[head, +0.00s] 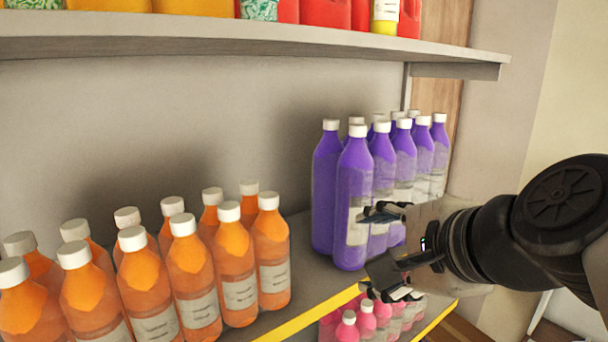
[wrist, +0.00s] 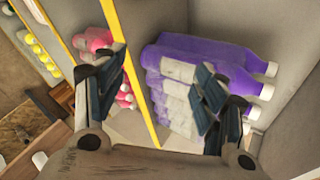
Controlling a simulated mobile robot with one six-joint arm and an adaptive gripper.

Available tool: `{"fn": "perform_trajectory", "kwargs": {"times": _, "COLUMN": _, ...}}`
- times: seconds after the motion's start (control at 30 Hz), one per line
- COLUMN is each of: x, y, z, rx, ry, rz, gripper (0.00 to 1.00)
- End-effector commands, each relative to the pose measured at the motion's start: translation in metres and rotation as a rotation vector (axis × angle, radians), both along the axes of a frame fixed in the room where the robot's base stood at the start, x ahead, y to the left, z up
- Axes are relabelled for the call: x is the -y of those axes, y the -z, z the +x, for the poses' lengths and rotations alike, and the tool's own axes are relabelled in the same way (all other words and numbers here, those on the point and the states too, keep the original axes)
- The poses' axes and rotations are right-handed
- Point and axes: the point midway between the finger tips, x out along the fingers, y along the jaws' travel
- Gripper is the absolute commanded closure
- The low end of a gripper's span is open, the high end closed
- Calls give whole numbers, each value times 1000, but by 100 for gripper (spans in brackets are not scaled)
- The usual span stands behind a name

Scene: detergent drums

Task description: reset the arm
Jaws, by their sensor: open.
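My gripper (head: 372,240) is at the right of the head view, in front of the purple bottles (head: 354,190). Its two fingers are spread apart with nothing between them. In the wrist view my gripper (wrist: 155,95) is also open, and the purple bottles (wrist: 190,85) lie beyond the right finger. The fingers overlap some of the purple bottles in the picture; I cannot tell whether they touch. My arm comes in from the right edge of the head view.
Orange bottles (head: 195,270) stand on the same shelf at the left. Its yellow front edge (head: 305,318) runs below my gripper, with pink bottles (head: 366,322) on a lower level. An upper shelf (head: 250,38) with red and orange containers hangs above. Bare shelf lies between the orange and purple groups.

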Motion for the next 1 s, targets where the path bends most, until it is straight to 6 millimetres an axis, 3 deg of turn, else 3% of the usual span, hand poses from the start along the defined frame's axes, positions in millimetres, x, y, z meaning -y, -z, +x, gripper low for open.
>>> {"fn": "perform_trajectory", "kwargs": {"times": 0.03, "x": -3, "y": 51, "z": -15, "rx": -22, "ry": -85, "rz": -123, "gripper": 35}}
{"fn": "perform_trajectory", "kwargs": {"times": 0.2, "x": 2, "y": 171, "z": -67, "rx": -84, "ry": -421, "rz": -548, "gripper": 35}}
{"fn": "perform_trajectory", "kwargs": {"times": 0.3, "x": 11, "y": 234, "z": -97, "rx": -120, "ry": -633, "rz": -770, "gripper": 35}}
{"fn": "perform_trajectory", "kwargs": {"times": 0.43, "x": 25, "y": 293, "z": -128, "rx": -157, "ry": -875, "rz": -988, "gripper": 35}}
{"fn": "perform_trajectory", "kwargs": {"times": 0.6, "x": 37, "y": 327, "z": -148, "rx": -181, "ry": -1052, "rz": -1130, "gripper": 35}}
{"fn": "perform_trajectory", "kwargs": {"times": 1.0, "x": 39, "y": 328, "z": -151, "rx": -186, "ry": -1079, "rz": -1152, "gripper": 35}}
